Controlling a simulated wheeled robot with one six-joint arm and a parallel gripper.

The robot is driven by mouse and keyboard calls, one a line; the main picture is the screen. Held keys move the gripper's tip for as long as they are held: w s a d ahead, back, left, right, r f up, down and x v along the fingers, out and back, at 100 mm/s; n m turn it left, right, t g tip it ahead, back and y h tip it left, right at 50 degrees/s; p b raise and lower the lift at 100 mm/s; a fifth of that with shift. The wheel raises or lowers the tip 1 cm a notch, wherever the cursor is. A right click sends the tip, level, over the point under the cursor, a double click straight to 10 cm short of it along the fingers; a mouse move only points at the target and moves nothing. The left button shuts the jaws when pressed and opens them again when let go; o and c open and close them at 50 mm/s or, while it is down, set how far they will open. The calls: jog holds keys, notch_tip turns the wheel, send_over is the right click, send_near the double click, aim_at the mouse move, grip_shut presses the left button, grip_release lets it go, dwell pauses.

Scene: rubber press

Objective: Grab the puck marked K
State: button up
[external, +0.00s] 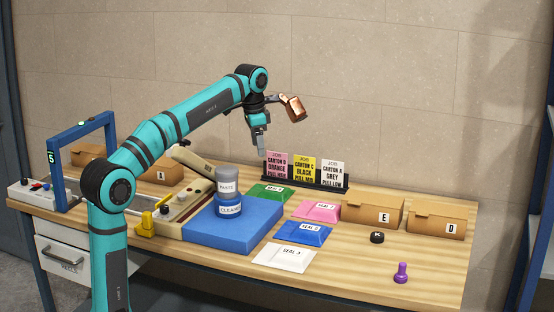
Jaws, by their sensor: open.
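The puck marked K (377,237) is a small black disc with a pale letter on top. It lies flat on the wooden table at the right, in front of the carton marked E (372,216). My gripper (261,153) is in the air near the back middle of the table, pointing down. It is well to the left of the puck and higher than it. Nothing shows between its fingers. The puck is in plain view.
A purple peg-like piece (401,273) stands in front of the puck. Carton D (437,225) is behind at the right. Pink (316,211), blue (303,234) and white (284,258) trays lie left of it. Job cards (304,170) stand at the back. The front right table is mostly clear.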

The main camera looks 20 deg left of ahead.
jog(key=w+d+f+m, duration=0.1)
jog(key=w+d+m, duration=0.3)
jog(key=d, duration=0.5)
jog(key=w+d+f+m, duration=0.1)
jog(key=w+d+m, duration=0.1)
jog(key=d+m, duration=0.55)
jog(key=m+g, duration=0.1)
jog(key=m, duration=0.8)
send_over(378, 234)
notch_tip(378, 234, down, 7)
jog(key=shift+y, duration=0.3)
jog(key=f, duration=1.1)
jog(key=shift+w+d+f, duration=0.1)
jog(key=shift+w+f, duration=0.1)
jog(key=shift+s+f, duration=0.15)
jog(key=shift+f, duration=1.15)
jog(key=shift+s+f, duration=0.1)
jog(key=shift+f, duration=1.2)
jog(key=shift+c, duration=0.2)
jog(key=c, duration=1)
